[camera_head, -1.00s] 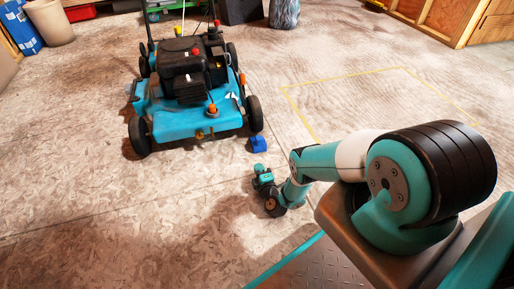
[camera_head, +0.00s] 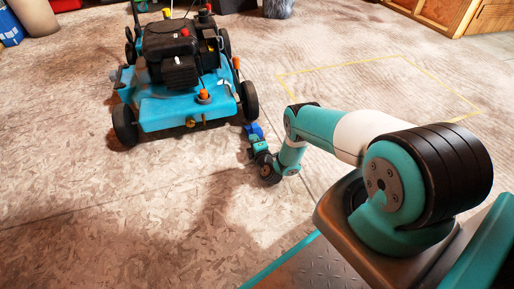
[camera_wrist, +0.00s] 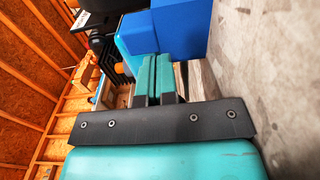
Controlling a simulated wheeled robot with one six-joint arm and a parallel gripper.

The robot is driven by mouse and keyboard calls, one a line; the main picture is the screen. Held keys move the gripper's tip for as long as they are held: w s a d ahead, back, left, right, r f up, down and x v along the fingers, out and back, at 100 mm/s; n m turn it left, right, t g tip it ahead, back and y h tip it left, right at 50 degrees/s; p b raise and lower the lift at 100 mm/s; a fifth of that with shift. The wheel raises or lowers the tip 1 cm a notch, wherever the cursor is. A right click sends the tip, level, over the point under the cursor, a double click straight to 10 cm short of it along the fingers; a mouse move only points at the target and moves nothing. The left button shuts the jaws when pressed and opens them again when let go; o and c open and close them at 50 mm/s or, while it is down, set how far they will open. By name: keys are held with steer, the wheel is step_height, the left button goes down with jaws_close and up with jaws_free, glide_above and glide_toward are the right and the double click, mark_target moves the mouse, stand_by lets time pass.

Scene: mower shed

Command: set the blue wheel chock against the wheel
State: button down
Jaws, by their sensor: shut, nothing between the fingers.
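The blue wheel chock (camera_head: 257,130) sits on the floor just in front of the mower's front right wheel (camera_head: 250,99). I cannot tell whether they touch. The mower (camera_head: 180,106) has a light-blue deck and a black engine. My gripper (camera_head: 256,145) is low over the floor on the near side of the chock and partly hides it. In the wrist view, its teal fingers (camera_wrist: 155,76) are together and empty, pointing toward the chock (camera_wrist: 181,28), which is close to the fingertips. Contact between fingers and chock is unclear.
A yellow outline (camera_head: 370,72) marks bare floor to the right of the mower. Wooden cabinets (camera_head: 440,14) stand at the back right. A beige bin (camera_head: 38,18) stands at the back left. The floor in the left foreground is clear.

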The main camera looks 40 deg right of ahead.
mark_target(257, 131)
steer(key=shift+w+d+r, duration=0.25)
steer(key=shift+r, duration=0.05)
steer(key=shift+d+r, duration=0.1)
steer(key=shift+r, duration=0.05)
steer(key=shift+d+r+p, duration=0.1)
steer(key=shift+p, duration=0.2)
steer(key=shift+w+d+p, duration=0.3)
steer(key=shift+d, duration=0.3)
steer(key=shift+w+d+p, duration=0.3)
steer(key=shift+d, duration=0.25)
